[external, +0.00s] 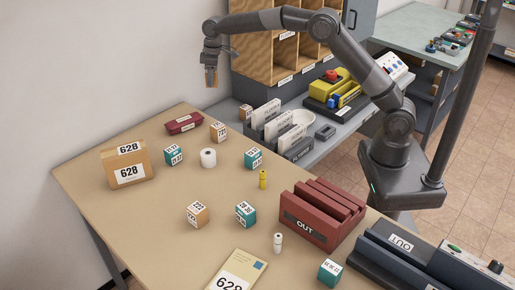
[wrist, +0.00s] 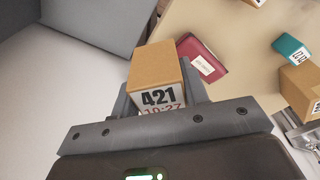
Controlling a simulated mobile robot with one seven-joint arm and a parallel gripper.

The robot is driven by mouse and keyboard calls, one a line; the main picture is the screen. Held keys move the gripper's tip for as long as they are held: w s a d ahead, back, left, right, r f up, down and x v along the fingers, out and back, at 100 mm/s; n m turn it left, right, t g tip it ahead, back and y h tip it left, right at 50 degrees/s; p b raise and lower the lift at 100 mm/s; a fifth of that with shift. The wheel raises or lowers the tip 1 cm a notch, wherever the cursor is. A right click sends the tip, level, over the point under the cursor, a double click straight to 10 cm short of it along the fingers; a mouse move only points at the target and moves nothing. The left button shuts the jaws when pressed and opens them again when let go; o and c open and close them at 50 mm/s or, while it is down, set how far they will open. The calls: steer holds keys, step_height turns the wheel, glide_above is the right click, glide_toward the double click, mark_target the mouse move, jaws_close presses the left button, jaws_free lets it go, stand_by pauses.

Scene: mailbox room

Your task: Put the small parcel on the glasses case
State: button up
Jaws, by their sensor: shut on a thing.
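A small brown parcel (wrist: 158,72) marked 421 is held between the fingers of my gripper (external: 210,68). In the external view the parcel (external: 211,77) hangs below the gripper, high above the far edge of the table. The dark red glasses case (external: 184,123), with a white label, lies flat near the table's far edge. It also shows in the wrist view (wrist: 203,57), just beyond the parcel, which hides part of it from that camera. The parcel is apart from the case in the external view.
A large parcel (external: 128,167) marked 628 stands left on the table (external: 110,205). Brown and teal cubes, a white roll (external: 208,158) and a red OUT rack (external: 320,218) are spread about. A wooden pigeonhole cabinet (external: 252,48) stands close right of my gripper.

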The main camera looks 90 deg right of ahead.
steer(key=shift+s+d+r+n, duration=0.25)
steer(key=shift+s+d+n, duration=0.15)
steer(key=shift+s+d, duration=0.05)
steer(key=shift+s+d+n, duration=0.15)
steer(key=shift+s+n, duration=0.05)
steer(key=shift+n, duration=0.4)
steer(key=shift+s+d+n, duration=0.15)
steer(key=shift+n, duration=0.45)
steer(key=s+n+y, duration=0.1)
steer(key=n, duration=0.5)
glide_above(196, 115)
steer(key=f, duration=0.6)
steer(key=shift+s+d+f, duration=0.25)
steer(key=shift+d+f, duration=0.05)
steer(key=shift+d, duration=0.05)
steer(key=shift+f, duration=2.05)
